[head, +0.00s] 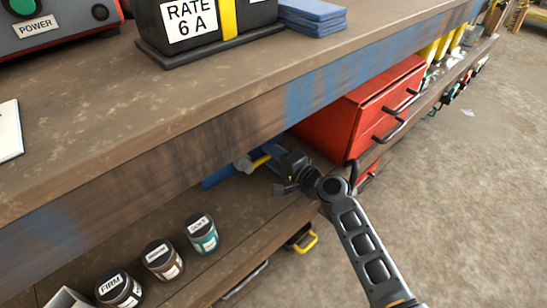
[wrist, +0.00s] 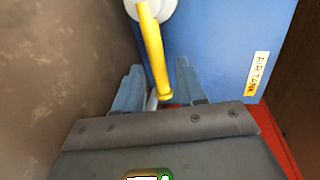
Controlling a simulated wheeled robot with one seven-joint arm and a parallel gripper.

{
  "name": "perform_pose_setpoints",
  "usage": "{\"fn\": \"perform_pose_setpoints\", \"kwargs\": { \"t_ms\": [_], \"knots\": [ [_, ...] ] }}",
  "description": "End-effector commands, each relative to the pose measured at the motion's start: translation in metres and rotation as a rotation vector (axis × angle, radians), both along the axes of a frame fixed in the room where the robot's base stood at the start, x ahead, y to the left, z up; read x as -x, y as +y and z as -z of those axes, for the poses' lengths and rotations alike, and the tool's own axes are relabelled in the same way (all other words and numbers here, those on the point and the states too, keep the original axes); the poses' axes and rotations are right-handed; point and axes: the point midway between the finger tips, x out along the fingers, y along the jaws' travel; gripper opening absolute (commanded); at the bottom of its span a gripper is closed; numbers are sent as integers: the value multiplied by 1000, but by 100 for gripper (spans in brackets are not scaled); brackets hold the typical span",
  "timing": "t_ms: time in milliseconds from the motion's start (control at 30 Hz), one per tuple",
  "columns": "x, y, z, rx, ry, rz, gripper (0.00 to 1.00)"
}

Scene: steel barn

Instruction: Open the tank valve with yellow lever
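The blue air tank (wrist: 215,45) carries an "AIR TANK" label in the wrist view. In the head view only a small part of the blue tank (head: 217,179) shows on the lower shelf. The yellow lever (wrist: 154,48) hangs from a pale round valve fitting (wrist: 155,8) and slants slightly down to the right. The yellow lever also shows small in the head view (head: 260,162). My gripper (wrist: 158,68) is open, with one finger either side of the lever's lower end. Contact with the lever cannot be told. In the head view my gripper (head: 278,176) is under the bench top.
The bench top (head: 150,90) overhangs the lower shelf (head: 165,215). A red toolbox (head: 330,130) stands close right of my gripper. Several labelled cans, including a teal one (head: 203,236), stand at the shelf's near end. Open floor (head: 460,200) lies to the right.

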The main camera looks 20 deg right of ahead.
Motion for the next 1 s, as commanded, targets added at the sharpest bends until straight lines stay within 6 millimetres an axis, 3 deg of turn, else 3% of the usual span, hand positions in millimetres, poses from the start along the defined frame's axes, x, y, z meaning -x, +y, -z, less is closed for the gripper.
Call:
{"fn": "perform_pose_setpoints", "kwargs": {
  "t_ms": [400,1000],
  "knots": [
    [0,0,0,0,0,0,0],
    [1,0,-1,15,-5,0,0]
  ]
}}
